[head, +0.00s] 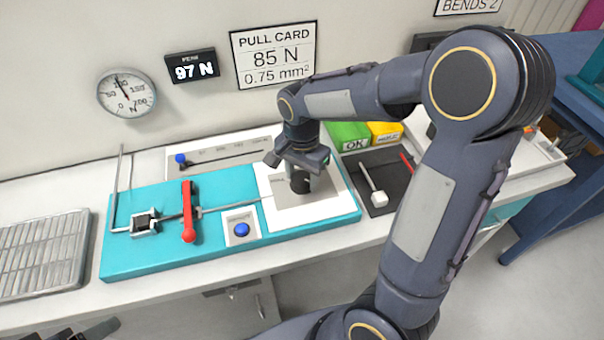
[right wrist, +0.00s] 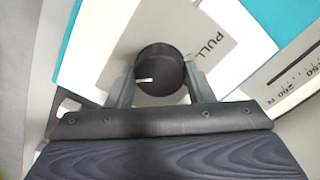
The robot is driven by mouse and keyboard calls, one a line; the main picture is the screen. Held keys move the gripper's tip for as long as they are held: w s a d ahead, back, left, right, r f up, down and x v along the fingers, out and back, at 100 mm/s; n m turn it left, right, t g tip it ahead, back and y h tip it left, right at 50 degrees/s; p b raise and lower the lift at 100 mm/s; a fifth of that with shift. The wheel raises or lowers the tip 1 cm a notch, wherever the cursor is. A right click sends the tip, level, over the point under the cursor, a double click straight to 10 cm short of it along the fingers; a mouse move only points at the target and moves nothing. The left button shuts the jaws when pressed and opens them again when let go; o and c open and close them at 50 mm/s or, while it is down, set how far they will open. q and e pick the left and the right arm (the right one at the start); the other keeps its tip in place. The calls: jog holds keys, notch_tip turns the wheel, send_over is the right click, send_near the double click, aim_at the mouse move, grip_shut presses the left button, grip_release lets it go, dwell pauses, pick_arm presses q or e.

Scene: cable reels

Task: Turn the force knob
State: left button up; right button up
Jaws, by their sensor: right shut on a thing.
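The force knob (head: 300,184) is a black round knob on a pale panel at the right end of the teal rig (head: 150,258). In the right wrist view the knob (right wrist: 160,72) shows a white pointer mark toward its left side. My right gripper (head: 302,170) is above the panel, pointing down, with its fingers shut on the knob's two sides. The fingers also show in the right wrist view (right wrist: 158,88), one on each side of the knob. In the head view the gripper hides part of the knob.
The rig carries a red lever (head: 188,215), a blue button (head: 242,229) and a slider scale (head: 225,153) behind. A dial gauge (head: 126,93), a 97 N display (head: 192,66) and an 85 N pull card (head: 274,54) are on the wall. Green (head: 349,135) and yellow (head: 385,131) bins stand right.

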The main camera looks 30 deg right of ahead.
aim_at(302, 178)
dwell(0.3)
jog(key=o, duration=1)
notch_tip(302, 178, up, 8)
jog(key=shift+f, duration=0.1)
jog(key=s+a+n+t+y, duration=0.2)
jog(key=s+n, duration=0.3)
jog(key=s, duration=0.3)
jog(key=s+a+n+t+y, duration=0.1)
jog(key=s+a+n+t, duration=0.1)
jog(key=s+n, duration=0.4)
jog(key=s+t, duration=0.1)
jog(key=s, duration=0.2)
jog(key=shift+t+y, duration=0.4)
